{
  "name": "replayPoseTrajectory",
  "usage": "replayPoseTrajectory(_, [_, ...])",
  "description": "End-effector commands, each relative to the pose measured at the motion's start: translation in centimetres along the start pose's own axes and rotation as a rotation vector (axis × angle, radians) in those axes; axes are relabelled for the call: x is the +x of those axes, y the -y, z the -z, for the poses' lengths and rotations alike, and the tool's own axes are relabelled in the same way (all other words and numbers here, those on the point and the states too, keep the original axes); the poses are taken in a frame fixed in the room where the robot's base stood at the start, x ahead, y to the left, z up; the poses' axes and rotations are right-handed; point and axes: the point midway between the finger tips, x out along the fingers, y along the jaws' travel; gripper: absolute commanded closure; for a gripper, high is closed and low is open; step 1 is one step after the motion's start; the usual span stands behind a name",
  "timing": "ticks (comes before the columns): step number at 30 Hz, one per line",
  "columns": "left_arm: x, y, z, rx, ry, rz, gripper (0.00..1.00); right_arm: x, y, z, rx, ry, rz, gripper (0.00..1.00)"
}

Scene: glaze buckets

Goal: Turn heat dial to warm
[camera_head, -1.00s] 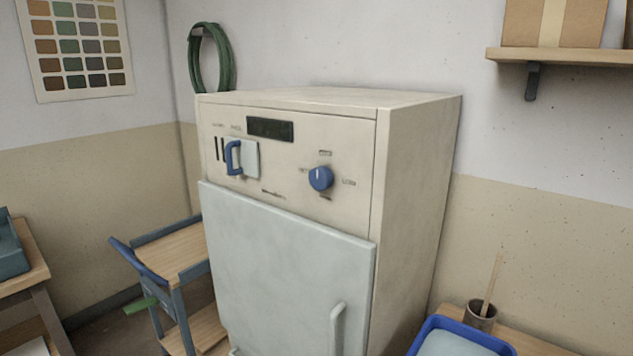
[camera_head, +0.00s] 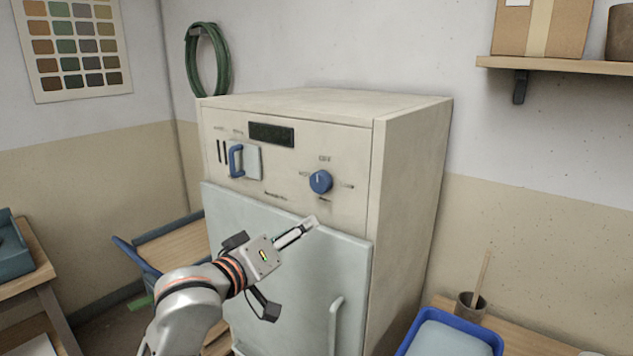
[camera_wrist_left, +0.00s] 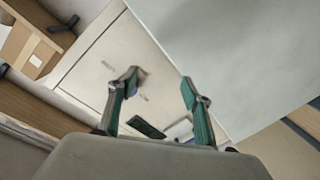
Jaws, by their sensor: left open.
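The heat dial (camera_head: 321,183) is a round blue knob with a white mark, on the upper right of the cabinet's cream front panel (camera_head: 285,170). Its mark points roughly up, towards the label above it. Small labels surround it, too blurred to read surely. My left gripper (camera_head: 304,230) is in front of the cabinet door, below the dial and apart from it. In the left wrist view the left gripper (camera_wrist_left: 160,80) is open and empty; a bit of the blue dial (camera_wrist_left: 134,89) shows behind one finger. My right gripper is not in view.
A blue-handled switch (camera_head: 236,160) and dark display (camera_head: 271,134) share the panel. The pale door (camera_head: 270,210) has a vertical handle (camera_head: 335,322). A wooden cart (camera_head: 180,245) stands left; a blue tray (camera_head: 413,330) and cup (camera_head: 468,306) are at lower right.

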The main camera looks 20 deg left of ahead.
Motion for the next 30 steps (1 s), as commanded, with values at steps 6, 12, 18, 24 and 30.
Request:
replayPoseTrajectory(6, [-1.2, -5.0, 5.7, -0.088, -0.046, -0.062, 0.51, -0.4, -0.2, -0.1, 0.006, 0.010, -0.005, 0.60])
replayPoseTrajectory(12, [-0.2, -5.4, 6.2, -0.104, -0.048, -0.067, 0.51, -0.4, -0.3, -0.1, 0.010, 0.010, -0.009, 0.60])
replayPoseTrajectory(18, [2.9, -5.6, 6.3, -0.102, -0.047, -0.066, 0.51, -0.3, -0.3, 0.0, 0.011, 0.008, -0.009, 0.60])
replayPoseTrajectory(24, [5.4, -5.7, 6.5, -0.102, -0.048, -0.065, 0.51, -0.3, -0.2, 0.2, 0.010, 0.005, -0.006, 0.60])
replayPoseTrajectory(30, [6.4, -5.8, 6.5, -0.100, -0.048, -0.065, 0.51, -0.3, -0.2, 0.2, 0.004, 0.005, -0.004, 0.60])
